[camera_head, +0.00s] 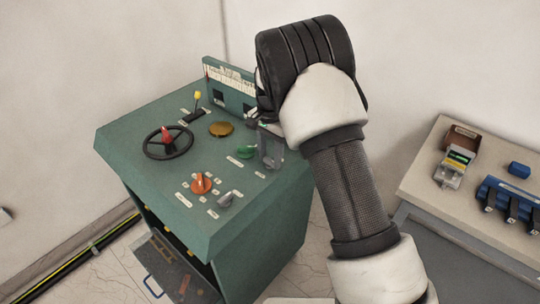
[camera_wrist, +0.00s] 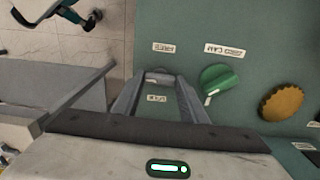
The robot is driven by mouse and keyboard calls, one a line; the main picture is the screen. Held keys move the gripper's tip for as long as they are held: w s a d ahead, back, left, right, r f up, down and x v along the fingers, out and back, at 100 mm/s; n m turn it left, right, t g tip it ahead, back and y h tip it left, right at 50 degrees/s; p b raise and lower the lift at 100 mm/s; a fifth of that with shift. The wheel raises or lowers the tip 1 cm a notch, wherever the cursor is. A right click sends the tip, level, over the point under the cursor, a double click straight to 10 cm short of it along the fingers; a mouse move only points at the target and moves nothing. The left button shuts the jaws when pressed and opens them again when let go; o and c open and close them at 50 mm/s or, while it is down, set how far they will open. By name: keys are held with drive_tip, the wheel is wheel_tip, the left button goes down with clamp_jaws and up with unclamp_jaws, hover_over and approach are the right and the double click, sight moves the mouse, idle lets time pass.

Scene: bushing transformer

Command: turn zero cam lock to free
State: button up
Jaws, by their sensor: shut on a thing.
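My gripper (camera_head: 271,150) points down over the right side of the green console top. In the wrist view, its two grey fingers (camera_wrist: 160,84) are close in at the tips, shut on a small grey piece (camera_wrist: 158,74). The piece sits between the FREE label (camera_wrist: 163,47) and a label that seems to read LOCK (camera_wrist: 156,98); most of it is hidden. A green knob (camera_wrist: 218,78) with a white mark stands just right of the fingers, apart from them, below a ZERO CAM label (camera_wrist: 224,50). The knob also shows in the head view (camera_head: 246,151).
The console top (camera_head: 150,200) also bears a black handwheel (camera_head: 167,148), a brass cap (camera_head: 221,129), a yellow-tipped lever (camera_head: 197,97), an orange knob (camera_head: 201,183) and a grey knob (camera_head: 228,199). An upright panel stands at the back. A side table (camera_head: 415,180) holds small items at right.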

sight(270, 160)
drive_tip(key=o, duration=1)
drive_tip(key=shift+o, duration=0.2)
drive_tip(key=shift+r, duration=0.1)
wheel_tip(270, 160, up, 17)
drive_tip(key=shift+r, duration=0.15)
